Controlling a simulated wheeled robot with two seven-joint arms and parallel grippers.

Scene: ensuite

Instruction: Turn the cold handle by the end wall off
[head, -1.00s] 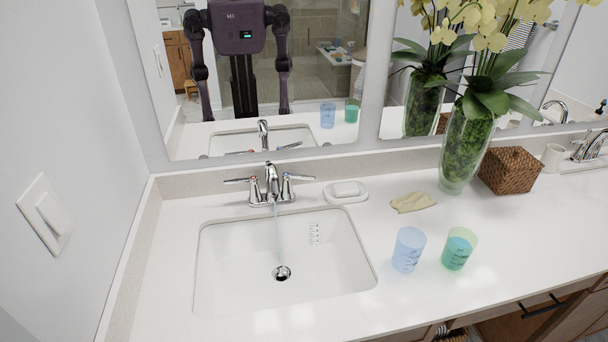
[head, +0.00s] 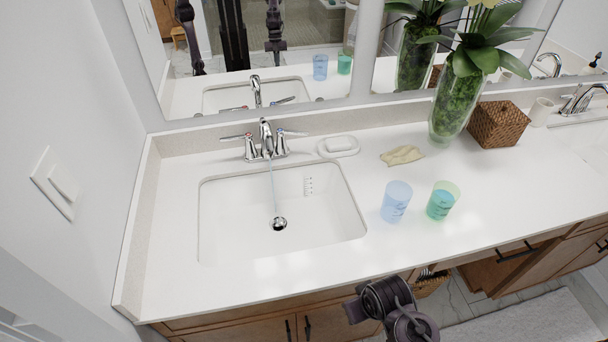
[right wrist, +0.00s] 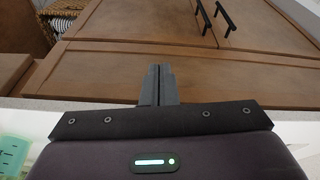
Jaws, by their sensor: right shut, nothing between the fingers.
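The chrome faucet (head: 266,138) stands behind the sink (head: 215,215) closest to the left end wall. A thin stream of water runs from its spout into the basin. In the head view part of my right arm shows in front of the counter, away from the faucet. My left gripper is not in view.
On the counter right of the sink are a soap dish (head: 338,146), a tan cloth (head: 402,155), a blue cup (head: 396,202), a green cup (head: 442,200), a plant vase (head: 455,105) and a wicker basket (head: 498,125). A mirror (head: 300,85) stands behind. The counter's front strip is clear.

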